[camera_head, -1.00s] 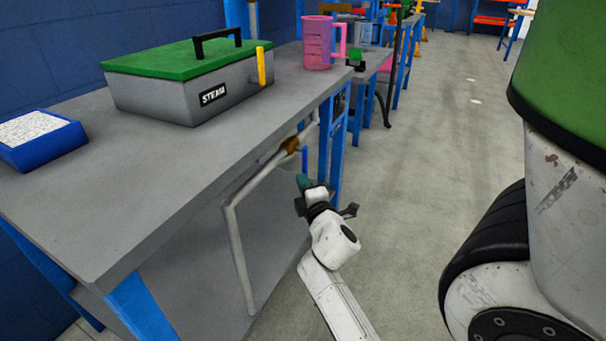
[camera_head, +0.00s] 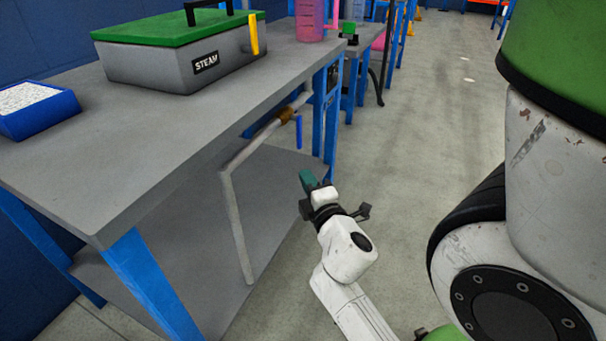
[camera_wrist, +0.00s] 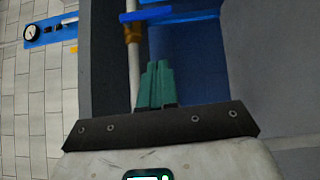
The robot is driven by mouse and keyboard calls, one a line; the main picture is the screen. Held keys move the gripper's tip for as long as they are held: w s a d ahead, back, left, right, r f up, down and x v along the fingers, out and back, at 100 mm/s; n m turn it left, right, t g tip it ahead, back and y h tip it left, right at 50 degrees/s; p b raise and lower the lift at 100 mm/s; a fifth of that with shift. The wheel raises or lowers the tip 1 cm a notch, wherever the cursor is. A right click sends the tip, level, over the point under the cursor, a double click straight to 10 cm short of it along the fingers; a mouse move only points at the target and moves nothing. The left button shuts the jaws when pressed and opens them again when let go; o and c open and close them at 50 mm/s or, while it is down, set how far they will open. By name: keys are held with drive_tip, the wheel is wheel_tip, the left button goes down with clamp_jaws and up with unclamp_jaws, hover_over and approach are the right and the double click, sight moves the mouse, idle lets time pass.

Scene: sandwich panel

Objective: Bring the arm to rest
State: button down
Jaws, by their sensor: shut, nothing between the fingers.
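My gripper (camera_head: 307,180) is at the end of my white arm, low beside the right side of the workbench (camera_head: 150,140). In the wrist view its two green fingers (camera_wrist: 157,82) lie together and hold nothing. The arm is bent, with the fingers turned up toward a grey pipe (camera_head: 236,215) under the bench top. The pipe has a brass fitting (camera_head: 286,115) and a blue lever (camera_head: 299,132). In the wrist view the pipe (camera_wrist: 134,75) and brass fitting (camera_wrist: 132,33) appear just beyond the fingers; I cannot tell the gap.
A grey box labelled STEAM with a green lid (camera_head: 180,50), a blue tray (camera_head: 38,108) and a pink jug (camera_head: 311,20) stand on the bench. A blue bench leg (camera_head: 150,285) is at front. Open floor (camera_head: 420,110) lies to the right. A gauge on a blue plate (camera_wrist: 45,30) shows in the wrist view.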

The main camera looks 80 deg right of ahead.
drive_tip(key=shift+s+a, duration=0.15)
drive_tip(key=shift+a, duration=0.05)
idle(0.6)
drive_tip(key=w+a+f+m+g+y, duration=0.4)
drive_tip(key=a+f+m+y, duration=0.45)
drive_tip(key=a+f, duration=0.6)
drive_tip(key=s+a+f+n+g+y, duration=0.1)
drive_tip(key=s+a+f+g+y, duration=0.2)
drive_tip(key=a, duration=0.4)
drive_tip(key=s+a+f+g+y, duration=0.1)
drive_tip(key=a+f+y, duration=0.3)
drive_tip(key=a, duration=0.3)
wheel_tip(320, 180, up, 34)
drive_tip(key=p, duration=3.3)
drive_tip(key=shift+s+d+r+p, duration=0.15)
drive_tip(key=shift+d+p, duration=0.05)
drive_tip(key=shift+p, duration=0.2)
